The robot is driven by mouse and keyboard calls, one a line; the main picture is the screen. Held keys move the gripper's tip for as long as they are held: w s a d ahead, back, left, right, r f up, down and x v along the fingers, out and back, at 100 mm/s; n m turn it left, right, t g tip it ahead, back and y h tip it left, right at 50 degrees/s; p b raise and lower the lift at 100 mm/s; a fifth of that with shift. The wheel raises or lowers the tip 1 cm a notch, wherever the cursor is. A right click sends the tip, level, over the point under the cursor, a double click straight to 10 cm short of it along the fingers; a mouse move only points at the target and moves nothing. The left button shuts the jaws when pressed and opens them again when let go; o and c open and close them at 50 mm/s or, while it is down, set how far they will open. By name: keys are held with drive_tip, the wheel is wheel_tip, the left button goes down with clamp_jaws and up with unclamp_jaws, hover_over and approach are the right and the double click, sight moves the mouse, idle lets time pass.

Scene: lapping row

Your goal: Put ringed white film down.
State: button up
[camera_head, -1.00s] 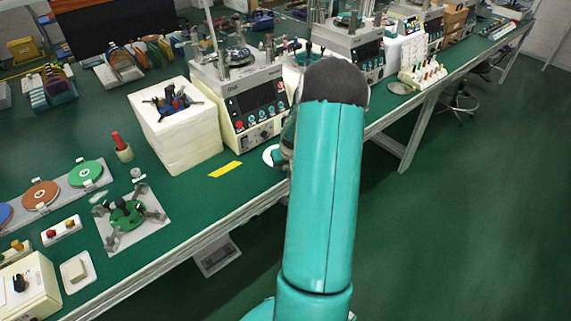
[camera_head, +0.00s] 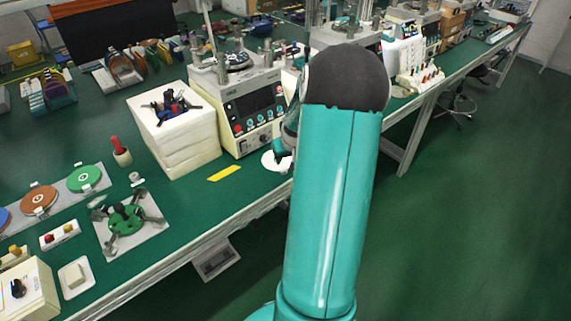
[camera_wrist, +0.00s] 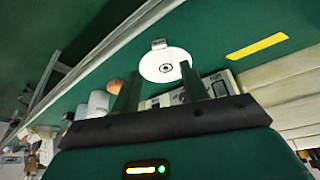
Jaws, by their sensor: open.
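The ringed white film (camera_wrist: 160,70) is a round white disc with a dark ring at its centre. In the wrist view it lies flat on the green bench top, near the edge, with a small metallic tab at its rim. In the head view it shows as a white round (camera_head: 271,161), partly hidden by my gripper. My gripper (camera_wrist: 159,67) is open, its two dark fingers apart and pointing toward the disc. Nothing shows clasped between them. Whether a fingertip touches the disc cannot be told. In the head view my arm hides most of the gripper.
A yellow strip (camera_head: 225,171) lies on the bench left of the disc. A cream machine (camera_head: 243,107) stands behind it, beside a white block stack (camera_head: 176,133). A green clamp fixture (camera_head: 126,219) and coloured discs are farther left. The bench edge is close on the near side.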

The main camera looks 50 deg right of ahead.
drive_tip(key=w+a+r+n, duration=0.2)
drive_tip(key=a+r, duration=0.6)
drive_tip(key=a, duration=0.4)
drive_tip(key=w+a+r+n, duration=0.1)
drive_tip(key=a+r, duration=0.8)
drive_tip(key=a, duration=0.2)
drive_tip(key=s+a+r+n+y, duration=0.1)
drive_tip(key=s+a+r, duration=0.1)
drive_tip(key=s+a, duration=0.2)
drive_tip(key=s+a+r+n+t, duration=0.1)
drive_tip(key=s+a, duration=0.3)
drive_tip(key=a, duration=0.6)
drive_tip(key=s+a+r+n+t+y, duration=0.1)
drive_tip(key=s+a+r+n, duration=0.1)
drive_tip(key=a, duration=0.5)
drive_tip(key=s+r, duration=0.1)
drive_tip(key=s, duration=0.1)
drive_tip(key=shift+s+a+y, duration=0.3)
drive_tip(key=shift+s+a, duration=0.05)
drive_tip(key=shift+d+r, duration=0.1)
